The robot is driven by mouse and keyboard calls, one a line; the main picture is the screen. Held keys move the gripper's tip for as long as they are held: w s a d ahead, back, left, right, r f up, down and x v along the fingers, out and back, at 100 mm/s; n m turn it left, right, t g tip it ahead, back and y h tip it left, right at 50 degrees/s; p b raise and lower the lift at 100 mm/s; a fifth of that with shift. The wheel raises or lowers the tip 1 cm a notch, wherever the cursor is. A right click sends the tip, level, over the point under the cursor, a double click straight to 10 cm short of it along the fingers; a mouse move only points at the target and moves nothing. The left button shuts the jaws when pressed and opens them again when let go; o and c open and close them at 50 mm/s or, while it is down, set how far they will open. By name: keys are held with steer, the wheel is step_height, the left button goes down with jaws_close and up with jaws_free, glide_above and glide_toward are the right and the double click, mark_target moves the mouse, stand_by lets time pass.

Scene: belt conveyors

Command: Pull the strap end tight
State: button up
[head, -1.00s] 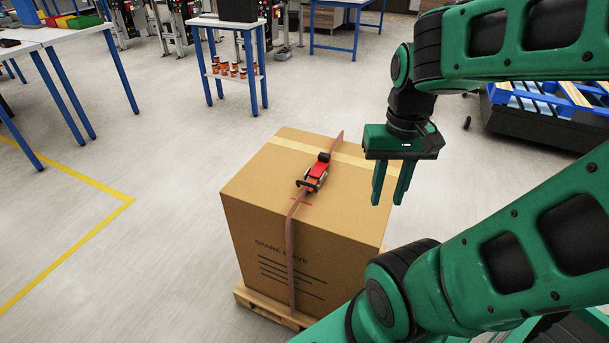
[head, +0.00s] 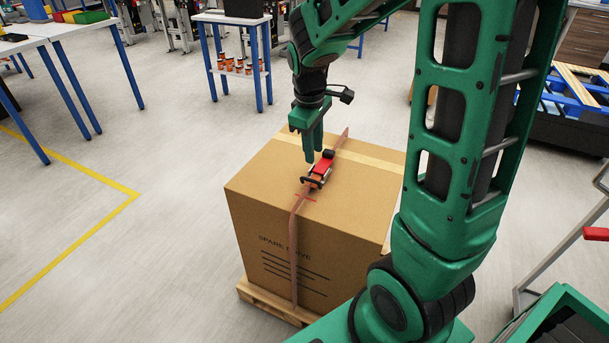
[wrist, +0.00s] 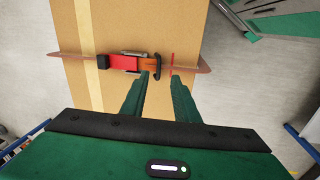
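A brown strap (head: 294,240) runs over a cardboard box (head: 262,185) and down its front. A red and black buckle (head: 321,172) sits on the strap on top of the box; it also shows in the wrist view (wrist: 120,62). A short orange-brown strap piece (wrist: 148,64) shows at the buckle's black bar. A thin red line (wrist: 173,66) crosses the strap just beyond it. My gripper (head: 313,157) is above the box top, beside the buckle. In the wrist view, my gripper (wrist: 161,77) is open and empty, its tips near the bar and red line. Their height above the strap is unclear.
The box stands on a wooden pallet (head: 262,303). A blue-legged table (head: 231,18) with small orange-topped items on its shelf stands behind it. White worktables are at the left. Floor around the pallet's left side is clear, with a yellow line (head: 95,180).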

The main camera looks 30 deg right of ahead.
mark_target(309, 179)
steer(key=shift+n, duration=0.5)
steer(key=w+f, duration=0.1)
steer(key=f, duration=0.3)
steer(key=w+f, duration=0.1)
steer(key=f, duration=0.2)
steer(key=w+f, duration=0.1)
steer(key=f, duration=0.3)
steer(key=shift+d+f, duration=0.2)
steer(key=shift+f, duration=0.1)
steer(key=shift+c, duration=0.4)
jaws_close()
